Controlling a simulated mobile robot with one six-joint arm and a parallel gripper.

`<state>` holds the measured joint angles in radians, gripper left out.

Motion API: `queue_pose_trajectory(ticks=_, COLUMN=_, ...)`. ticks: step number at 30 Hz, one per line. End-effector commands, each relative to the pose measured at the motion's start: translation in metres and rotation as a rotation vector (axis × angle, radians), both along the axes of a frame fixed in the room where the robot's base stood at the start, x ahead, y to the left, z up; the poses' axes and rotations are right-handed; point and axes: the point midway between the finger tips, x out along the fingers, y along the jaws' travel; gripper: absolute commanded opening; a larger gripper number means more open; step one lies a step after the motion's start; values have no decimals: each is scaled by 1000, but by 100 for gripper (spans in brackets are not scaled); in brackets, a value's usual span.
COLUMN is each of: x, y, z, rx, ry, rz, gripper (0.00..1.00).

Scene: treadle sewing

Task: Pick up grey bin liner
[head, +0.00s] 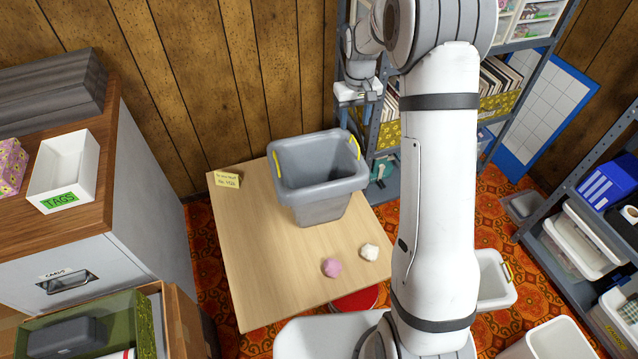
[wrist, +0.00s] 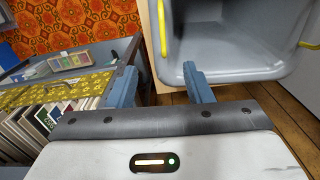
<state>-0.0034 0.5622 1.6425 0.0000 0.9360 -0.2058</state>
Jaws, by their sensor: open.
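The grey bin liner appears to be the open grey tub (head: 318,205) with yellow handles, upright on the wooden table. My gripper (head: 360,108) is up behind the tub's right side in the head view, partly beyond my arm. In the wrist view my gripper (wrist: 158,78) has its two fingers spread, with nothing between them. The right finger overlaps the tub's rim in the picture; I cannot tell whether it touches.
A pink ball (head: 332,267), a cream ball (head: 369,252) and a yellow note (head: 227,180) lie on the table (head: 250,265). A shelf with boxed records (wrist: 55,112) stands close to my gripper. A cabinet (head: 160,185) is at left, and another bin (head: 494,280) on the floor.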

Motion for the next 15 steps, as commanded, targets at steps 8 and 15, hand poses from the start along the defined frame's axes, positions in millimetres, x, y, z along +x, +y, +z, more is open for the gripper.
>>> queue_pose_trajectory(ticks=8, x=1, y=-1, z=-29, rx=0, ry=3, rz=-2, gripper=46)
queue_pose_trajectory(ticks=15, x=4, y=3, z=-59, rx=0, ry=4, rz=-4, gripper=46)
